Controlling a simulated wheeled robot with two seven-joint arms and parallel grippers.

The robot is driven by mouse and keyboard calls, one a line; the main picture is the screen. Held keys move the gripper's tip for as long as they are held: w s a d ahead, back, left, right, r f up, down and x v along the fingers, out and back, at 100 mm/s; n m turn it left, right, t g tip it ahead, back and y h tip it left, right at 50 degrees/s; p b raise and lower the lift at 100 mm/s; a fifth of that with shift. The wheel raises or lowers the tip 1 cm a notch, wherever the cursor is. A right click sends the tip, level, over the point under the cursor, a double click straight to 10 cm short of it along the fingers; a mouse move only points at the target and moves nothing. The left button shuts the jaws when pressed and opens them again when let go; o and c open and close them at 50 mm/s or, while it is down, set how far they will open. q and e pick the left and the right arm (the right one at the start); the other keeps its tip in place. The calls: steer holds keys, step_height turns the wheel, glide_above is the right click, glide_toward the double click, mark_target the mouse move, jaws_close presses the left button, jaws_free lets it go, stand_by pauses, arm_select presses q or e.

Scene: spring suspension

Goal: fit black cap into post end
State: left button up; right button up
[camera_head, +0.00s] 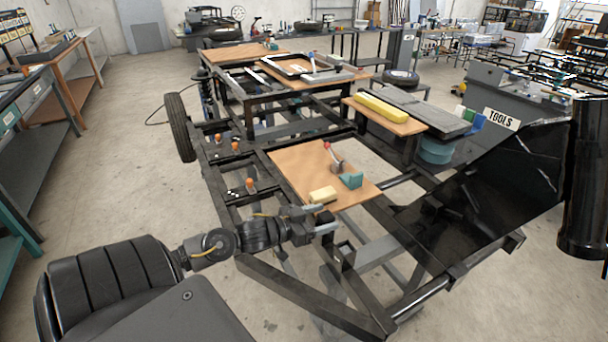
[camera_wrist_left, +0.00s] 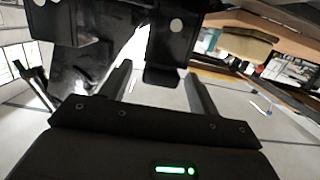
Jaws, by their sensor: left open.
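My left gripper (camera_head: 325,219) reaches in from the left, at the near edge of a wooden board on the black frame. Its two fingers are apart, and it also shows open in the left wrist view (camera_wrist_left: 160,88). A dark bracket-like part (camera_wrist_left: 165,55) with a pale round spot shows beyond and between the fingers; I cannot tell whether it touches them. A short square black post (camera_head: 346,256) of the frame stands just below the gripper in the head view. I cannot make out the black cap for certain. My right gripper is not in view.
The wooden board (camera_head: 287,163) carries a yellowish block (camera_head: 323,195), a teal block (camera_head: 351,180) and a red-tipped tool (camera_head: 332,157). Several orange-topped parts stand on the left rail. A large glossy black panel (camera_head: 490,190) fills the right side.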

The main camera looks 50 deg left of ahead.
arm_select(q)
steer(key=v, duration=0.7)
steer(key=shift+s+b, duration=0.25)
steer(key=shift+b, duration=0.05)
